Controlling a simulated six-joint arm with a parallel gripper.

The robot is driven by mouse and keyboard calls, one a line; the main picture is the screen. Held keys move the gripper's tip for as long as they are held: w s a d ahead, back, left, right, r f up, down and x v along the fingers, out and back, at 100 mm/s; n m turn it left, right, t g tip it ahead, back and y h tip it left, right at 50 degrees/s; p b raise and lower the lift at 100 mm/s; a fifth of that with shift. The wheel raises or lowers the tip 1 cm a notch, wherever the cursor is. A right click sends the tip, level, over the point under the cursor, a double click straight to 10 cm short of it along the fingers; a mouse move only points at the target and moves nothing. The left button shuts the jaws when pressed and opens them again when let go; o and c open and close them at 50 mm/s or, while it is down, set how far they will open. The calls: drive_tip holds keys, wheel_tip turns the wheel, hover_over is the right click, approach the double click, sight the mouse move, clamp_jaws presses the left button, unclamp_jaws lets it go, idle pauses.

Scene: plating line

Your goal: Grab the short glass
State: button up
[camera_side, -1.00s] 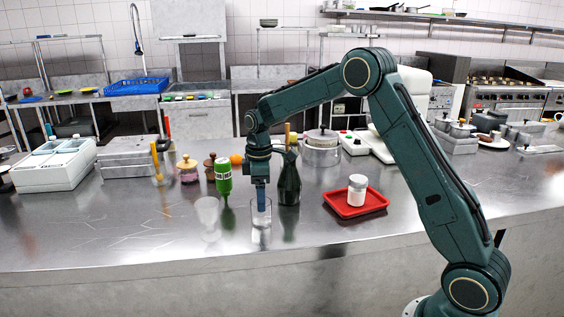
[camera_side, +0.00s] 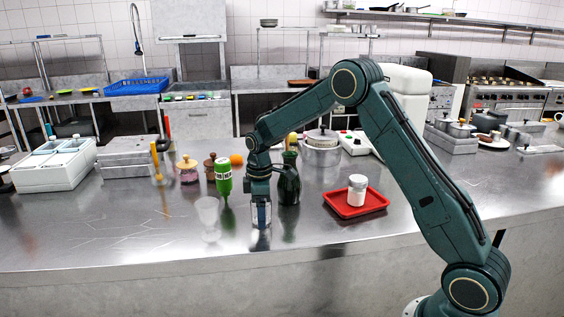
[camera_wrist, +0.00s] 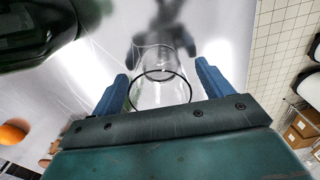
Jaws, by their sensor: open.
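The short glass (camera_side: 260,240) is clear and stands upright near the front of the steel counter. My gripper (camera_side: 262,222) points down at it, with its fingers low over the glass's upper part. In the wrist view, the glass (camera_wrist: 160,94) with its dark-ringed rim lies between the two blue fingers of my open gripper (camera_wrist: 160,76). Gaps show on both sides, so the fingers do not appear to grip it. In the side view my fingers hide part of the glass.
A clear stemmed glass (camera_side: 208,212) stands just left, and a dark green bottle (camera_side: 289,182) close on the right. A red tray (camera_side: 340,205) with a white jar (camera_side: 357,190) lies further right. The counter front is clear.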

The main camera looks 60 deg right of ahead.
idle(0.3)
drive_tip(key=c, duration=1.1)
drive_tip(key=shift+c, duration=0.2)
wheel_tip(320, 180, up, 20)
drive_tip(key=shift+a, duration=0.1)
idle(0.5)
